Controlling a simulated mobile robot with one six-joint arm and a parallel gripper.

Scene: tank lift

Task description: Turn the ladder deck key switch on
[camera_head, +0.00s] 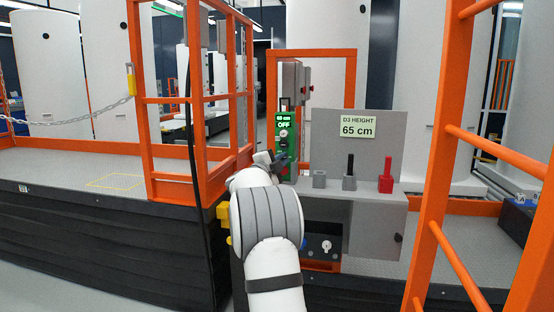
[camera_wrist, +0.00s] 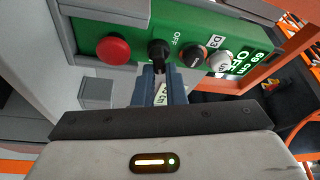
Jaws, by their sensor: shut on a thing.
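The green control panel (camera_wrist: 138,26) carries a black key switch (camera_wrist: 158,48) with an OFF mark beside it. In the wrist view my gripper (camera_wrist: 159,74) has its blue-grey fingers closed on the lower end of the key switch, and the fingertips hide part of it. My gripper (camera_head: 281,160) is at the panel's lower part there, where the key itself is hard to make out.
A red button (camera_wrist: 113,50) is left of the key; a black selector knob (camera_wrist: 192,53) and a white knob (camera_wrist: 219,61) are to its right. A grey console (camera_head: 373,140) marked D3 HEIGHT 65 cm stands close on the right. Orange railings (camera_head: 196,98) flank the panel.

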